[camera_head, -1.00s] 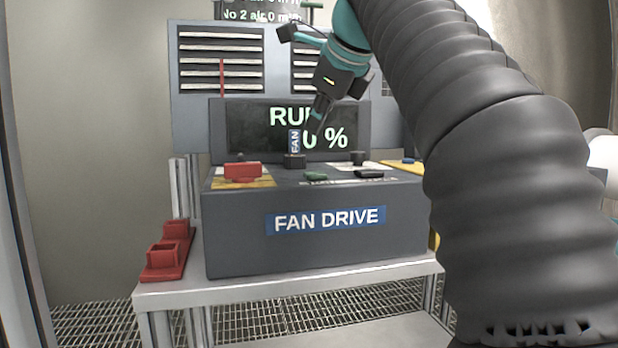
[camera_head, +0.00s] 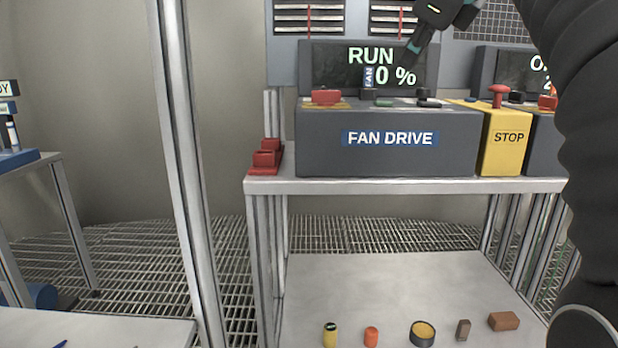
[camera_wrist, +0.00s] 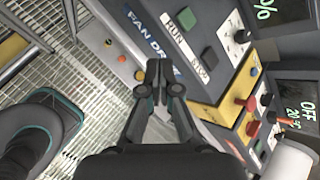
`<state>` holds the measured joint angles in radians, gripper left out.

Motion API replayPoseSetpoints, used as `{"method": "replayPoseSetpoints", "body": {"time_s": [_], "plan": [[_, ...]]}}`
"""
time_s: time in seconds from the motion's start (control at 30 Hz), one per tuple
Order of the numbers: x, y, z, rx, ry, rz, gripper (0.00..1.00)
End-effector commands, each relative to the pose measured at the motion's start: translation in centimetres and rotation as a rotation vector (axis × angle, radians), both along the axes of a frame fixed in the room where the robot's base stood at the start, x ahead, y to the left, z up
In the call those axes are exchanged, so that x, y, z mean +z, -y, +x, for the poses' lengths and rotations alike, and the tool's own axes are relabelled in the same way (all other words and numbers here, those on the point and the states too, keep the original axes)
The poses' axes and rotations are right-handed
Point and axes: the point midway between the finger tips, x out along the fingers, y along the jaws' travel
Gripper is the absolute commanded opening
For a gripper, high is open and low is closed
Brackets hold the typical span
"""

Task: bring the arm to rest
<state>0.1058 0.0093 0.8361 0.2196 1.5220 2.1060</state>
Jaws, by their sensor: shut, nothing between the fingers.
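My gripper (camera_head: 413,48) is at the top of the head view, in front of the screen of the fan drive box (camera_head: 390,138). It points down to the left. In the wrist view my gripper (camera_wrist: 160,72) is shut with nothing between its fingers. The fan drive box (camera_wrist: 135,30) lies beyond the fingers there. I cannot tell the exact gap, but the gripper looks apart from the box. My dark ribbed arm fills the right edge of the head view.
A yellow STOP box (camera_head: 506,148) with a red button stands right of the fan drive. A red holder (camera_head: 265,158) sits at the bench's left end. Several small items, such as a yellow-black can (camera_head: 330,334), lie on the lower shelf (camera_head: 380,285). A pale post (camera_head: 182,160) stands left.

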Motion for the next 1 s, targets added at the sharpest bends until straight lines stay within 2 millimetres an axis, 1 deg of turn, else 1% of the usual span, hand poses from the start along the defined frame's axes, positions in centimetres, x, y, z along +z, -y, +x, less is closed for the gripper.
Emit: {"method": "replayPoseSetpoints", "body": {"time_s": [0.37,0.47,0.57,0.67,0.77,0.8,0.87,0.9,0.97,1.0], "plan": [[0.5,0.0,0.7,0.164,0.073,-0.181,0.00],[0.1,0.2,1.3,0.220,0.089,-0.252,0.00],[-0.9,0.5,2.1,0.288,0.095,-0.331,0.00],[-3.0,1.0,3.3,0.376,0.086,-0.432,0.00],[-5.9,1.5,4.1,0.498,0.073,-0.557,0.00],[-7.2,1.7,4.2,0.555,0.068,-0.614,0.00],[-9.4,1.9,4.1,0.646,0.057,-0.701,0.00],[-10.9,1.9,3.9,0.709,0.050,-0.758,0.00],[-13.2,2.0,3.3,0.807,0.040,-0.841,0.00],[-14.8,2.1,2.8,0.870,0.033,-0.892,0.00]]}}
